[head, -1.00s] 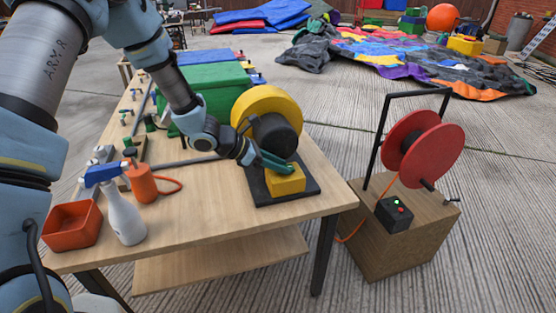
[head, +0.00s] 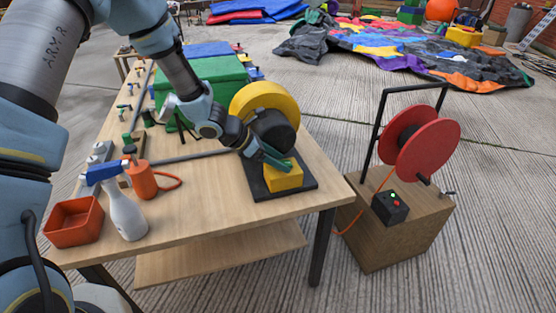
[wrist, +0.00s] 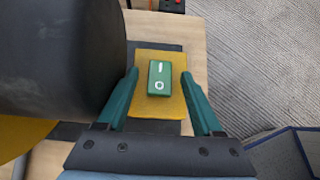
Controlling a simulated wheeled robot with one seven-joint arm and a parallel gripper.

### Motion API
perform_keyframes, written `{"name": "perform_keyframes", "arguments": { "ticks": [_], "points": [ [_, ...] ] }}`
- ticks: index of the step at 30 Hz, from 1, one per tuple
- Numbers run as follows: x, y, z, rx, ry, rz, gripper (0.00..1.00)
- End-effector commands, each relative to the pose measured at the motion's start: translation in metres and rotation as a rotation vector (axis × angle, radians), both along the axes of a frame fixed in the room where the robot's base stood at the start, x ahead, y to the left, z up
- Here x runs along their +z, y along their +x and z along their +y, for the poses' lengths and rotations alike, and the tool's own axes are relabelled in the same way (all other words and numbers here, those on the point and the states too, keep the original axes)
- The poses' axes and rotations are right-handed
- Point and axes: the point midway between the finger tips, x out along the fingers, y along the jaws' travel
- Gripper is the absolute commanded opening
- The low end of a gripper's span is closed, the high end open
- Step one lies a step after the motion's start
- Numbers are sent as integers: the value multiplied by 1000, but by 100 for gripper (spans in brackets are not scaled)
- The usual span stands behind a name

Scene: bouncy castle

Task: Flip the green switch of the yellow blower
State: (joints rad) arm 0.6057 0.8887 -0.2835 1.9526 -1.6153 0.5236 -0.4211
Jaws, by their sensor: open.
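The yellow blower (head: 262,99) stands on a dark base plate (head: 306,186) near the right front corner of the wooden table. Its yellow switch box (head: 287,182) sits on the front of that plate. In the wrist view, the green rocker switch (wrist: 159,78) is on top of the yellow box (wrist: 158,108), with a white line at its far end and a white circle at its near end. My gripper (wrist: 160,80) is open, its green fingers on either side of the switch and apart from it. In the head view, my gripper (head: 277,160) is over the box and hides the switch.
The blower's black motor (wrist: 68,60) is close on the gripper's left. A red cable reel (head: 428,138) stands right of the table.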

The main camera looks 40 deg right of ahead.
Motion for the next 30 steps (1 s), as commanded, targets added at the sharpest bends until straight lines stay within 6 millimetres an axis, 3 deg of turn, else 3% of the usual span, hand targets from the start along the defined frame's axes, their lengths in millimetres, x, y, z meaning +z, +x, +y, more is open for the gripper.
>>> {"name": "perform_keyframes", "arguments": {
  "ticks": [7, 21, 30],
  "points": [
    [10, 5, 10, 1, -2, -2, 68],
    [67, 26, 65, 1, -1, -1, 68],
    [74, 29, 74, 0, 0, 0, 68]
  ]
}}
